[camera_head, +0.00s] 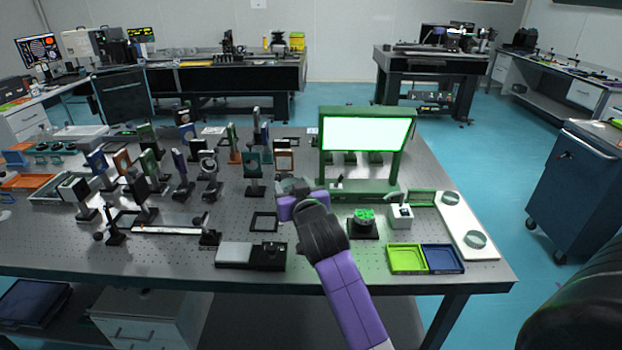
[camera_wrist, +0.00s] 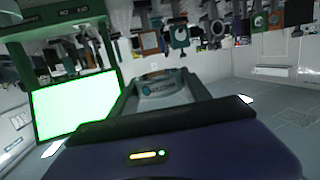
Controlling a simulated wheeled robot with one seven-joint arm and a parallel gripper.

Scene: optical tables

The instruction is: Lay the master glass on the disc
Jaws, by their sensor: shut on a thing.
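My gripper (camera_head: 292,188) is over the middle of the optical table, left of the lit screen's foot. In the wrist view its two fingers (camera_wrist: 160,90) are shut on a pale, rounded, glassy piece (camera_wrist: 158,88), which looks like the master glass; the fingers and wrist housing hide part of it. In the head view my gripper mostly hides it. A round piece with a green pattern, probably the disc (camera_head: 364,215), sits on a black square base (camera_head: 363,232) to the right of my gripper and apart from it.
The green-framed lit screen (camera_head: 366,133) stands behind the disc. A white block (camera_head: 400,216), a white tray (camera_head: 468,226) with round glass pieces, and green (camera_head: 406,259) and blue (camera_head: 443,258) trays lie to the right. Several optical mounts crowd the table's left.

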